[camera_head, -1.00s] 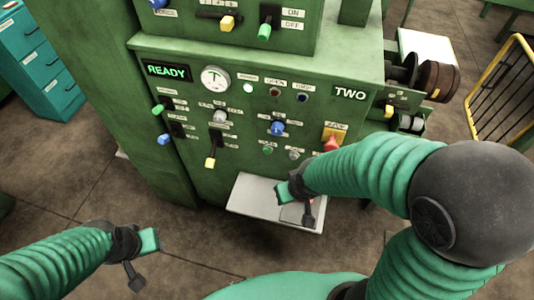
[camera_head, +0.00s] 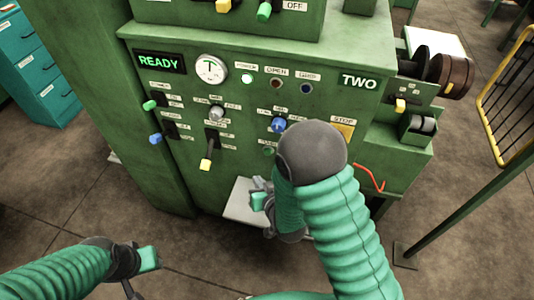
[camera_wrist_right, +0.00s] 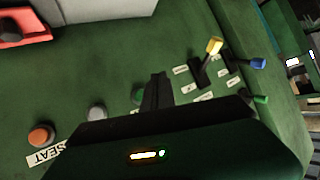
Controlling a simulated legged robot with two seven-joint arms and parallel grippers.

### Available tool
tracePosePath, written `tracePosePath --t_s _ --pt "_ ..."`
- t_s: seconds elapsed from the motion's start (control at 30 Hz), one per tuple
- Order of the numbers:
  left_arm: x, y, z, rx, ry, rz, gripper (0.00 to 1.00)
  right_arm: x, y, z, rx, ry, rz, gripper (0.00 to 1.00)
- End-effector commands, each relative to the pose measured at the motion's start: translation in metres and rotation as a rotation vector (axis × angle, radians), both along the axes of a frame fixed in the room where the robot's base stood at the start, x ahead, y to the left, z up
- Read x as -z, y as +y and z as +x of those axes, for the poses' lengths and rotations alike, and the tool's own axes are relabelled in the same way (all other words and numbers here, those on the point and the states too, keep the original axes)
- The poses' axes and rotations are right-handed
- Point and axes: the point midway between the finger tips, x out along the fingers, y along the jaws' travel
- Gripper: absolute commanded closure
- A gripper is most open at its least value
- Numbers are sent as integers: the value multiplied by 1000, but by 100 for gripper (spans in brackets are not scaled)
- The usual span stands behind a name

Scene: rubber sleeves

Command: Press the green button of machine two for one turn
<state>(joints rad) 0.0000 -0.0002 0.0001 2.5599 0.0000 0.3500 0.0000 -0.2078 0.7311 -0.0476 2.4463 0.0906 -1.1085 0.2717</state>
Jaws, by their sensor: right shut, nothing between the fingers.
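Machine two (camera_head: 230,125) is a green cabinet with a lit READY display (camera_head: 160,62) and a TWO label (camera_head: 360,83). Its green button (camera_head: 268,151) is small and dark in the head view, just left of my right arm's grey joint. The green button also shows in the right wrist view (camera_wrist_right: 137,97), close beside the fingertips; I cannot tell whether they touch it. My right gripper (camera_head: 257,196) is shut and empty, in front of the lower panel, and its fingers show in the wrist view (camera_wrist_right: 155,92). My left gripper (camera_head: 150,258) hangs at lower left, away from the machine; its jaws are unclear.
A grey button (camera_wrist_right: 96,112) and an orange button (camera_wrist_right: 40,135) sit near the green one. Levers with yellow (camera_wrist_right: 214,46), blue (camera_wrist_right: 258,63) and green (camera_wrist_right: 260,99) ends stick out. A pale tray (camera_head: 238,208) juts out below. A yellow rail (camera_head: 505,95) stands at right.

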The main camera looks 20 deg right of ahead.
Motion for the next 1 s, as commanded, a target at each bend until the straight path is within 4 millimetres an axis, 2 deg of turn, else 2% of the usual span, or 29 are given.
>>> tracePosePath --t_s 0.5,0.67,1.0 --pt "-2 0 0 0 0 0 64 0 -40 58 2 -1 0 100" --pt "-2 0 0 0 0 0 64 0 -45 65 1 0 0 100" --pt "-2 0 0 0 0 0 64 0 -45 66 1 1 0 100"
